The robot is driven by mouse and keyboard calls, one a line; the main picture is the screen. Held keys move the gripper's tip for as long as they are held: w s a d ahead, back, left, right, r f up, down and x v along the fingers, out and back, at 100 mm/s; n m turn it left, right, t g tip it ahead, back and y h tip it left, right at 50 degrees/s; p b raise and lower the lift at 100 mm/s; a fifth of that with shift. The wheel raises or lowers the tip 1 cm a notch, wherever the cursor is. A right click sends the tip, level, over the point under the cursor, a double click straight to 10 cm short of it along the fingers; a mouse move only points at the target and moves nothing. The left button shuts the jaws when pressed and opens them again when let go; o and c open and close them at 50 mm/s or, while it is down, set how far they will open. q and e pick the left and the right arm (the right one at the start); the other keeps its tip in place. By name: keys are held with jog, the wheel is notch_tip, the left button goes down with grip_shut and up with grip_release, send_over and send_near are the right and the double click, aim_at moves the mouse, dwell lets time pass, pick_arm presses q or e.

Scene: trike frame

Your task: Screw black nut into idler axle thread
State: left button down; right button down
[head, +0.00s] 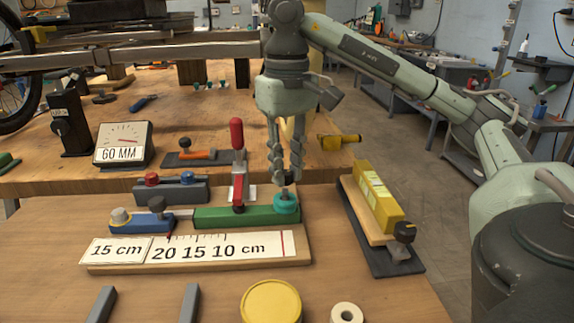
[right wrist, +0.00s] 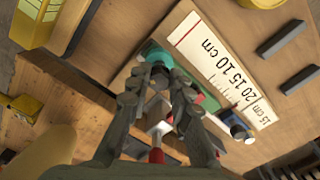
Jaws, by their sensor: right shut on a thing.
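My right gripper (head: 286,178) points straight down at the right end of the green block (head: 232,215). It is shut on the black nut (head: 289,180), a small dark piece mostly hidden between its fingertips. Just below is the teal idler (head: 287,204), with a short grey axle end (head: 284,192) standing up from it. The nut is over or at the axle's tip; I cannot tell whether they touch. In the right wrist view, the fingertips (right wrist: 160,80) come together over the teal idler (right wrist: 156,54). My left gripper is not in view.
A yellow block (head: 378,197) on a dark base lies to the right. A ruler board (head: 200,248) lies in front, with a yellow round lid (head: 271,301) nearer still.

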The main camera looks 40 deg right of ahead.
jog(key=shift+f+b, duration=1.3)
jog(key=shift+f, duration=0.1)
jog(key=c, duration=1.3)
grip_release()
jog(key=shift+r, duration=0.1)
notch_tip(320, 180, up, 12)
